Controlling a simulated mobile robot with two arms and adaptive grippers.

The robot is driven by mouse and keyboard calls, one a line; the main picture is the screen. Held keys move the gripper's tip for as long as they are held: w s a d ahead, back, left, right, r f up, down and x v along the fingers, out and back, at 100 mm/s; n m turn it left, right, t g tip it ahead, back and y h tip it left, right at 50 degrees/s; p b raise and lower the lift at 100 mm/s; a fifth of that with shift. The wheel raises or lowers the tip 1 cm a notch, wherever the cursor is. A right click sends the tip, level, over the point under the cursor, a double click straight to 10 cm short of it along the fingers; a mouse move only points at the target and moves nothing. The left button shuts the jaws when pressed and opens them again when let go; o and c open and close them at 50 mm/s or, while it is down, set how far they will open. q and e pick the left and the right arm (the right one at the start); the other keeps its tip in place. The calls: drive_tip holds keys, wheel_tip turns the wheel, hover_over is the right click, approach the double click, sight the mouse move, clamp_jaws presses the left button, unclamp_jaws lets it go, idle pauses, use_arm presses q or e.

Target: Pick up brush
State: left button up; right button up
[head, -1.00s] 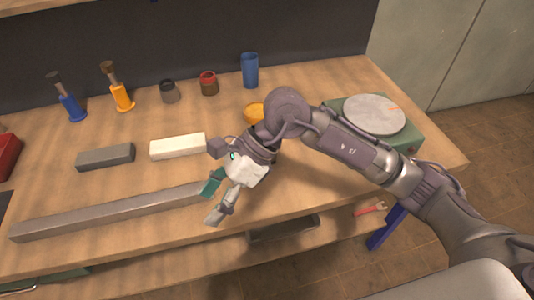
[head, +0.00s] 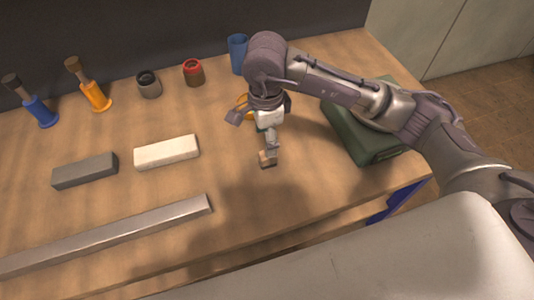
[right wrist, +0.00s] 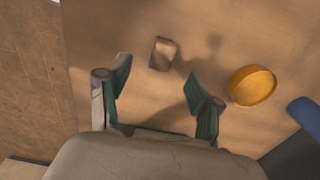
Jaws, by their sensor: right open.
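My right gripper (head: 268,143) hangs over the right part of the workbench, pointing down, open and empty. A small brown block-like thing (head: 267,159) is just below its fingertips in the head view. In the right wrist view this brown thing (right wrist: 162,54) lies beyond the two open fingers (right wrist: 158,78), roughly between them and apart from both. I cannot tell whether it is the brush. A blue upright tool (head: 38,105) and an orange one (head: 92,92), both with dark tops, stand at the back left and look brush-like. My left gripper is out of view.
A white block (head: 166,152), a grey block (head: 85,171) and a long metal bar (head: 110,235) lie left of the gripper. A grey jar (head: 148,84), a red jar (head: 193,73) and a blue cup (head: 237,54) stand behind. A yellow bowl (right wrist: 252,86) and green case (head: 350,132) are close.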

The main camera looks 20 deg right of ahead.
wheel_tip(320, 180, down, 3)
drive_tip(key=shift+w, duration=0.1)
drive_tip(key=shift+d+f+p, duration=0.1)
drive_tip(key=shift+f+p, duration=0.3)
drive_tip(key=shift+f, duration=0.55)
drive_tip(key=f, duration=0.1)
drive_tip(key=f+p, duration=0.1)
drive_tip(key=f, duration=0.1)
drive_tip(key=shift+w+d+f, duration=0.15)
drive_tip(key=shift+d+f, duration=0.05)
drive_tip(key=shift+f, duration=0.5)
drive_tip(key=shift+c, duration=0.2)
clamp_jaws()
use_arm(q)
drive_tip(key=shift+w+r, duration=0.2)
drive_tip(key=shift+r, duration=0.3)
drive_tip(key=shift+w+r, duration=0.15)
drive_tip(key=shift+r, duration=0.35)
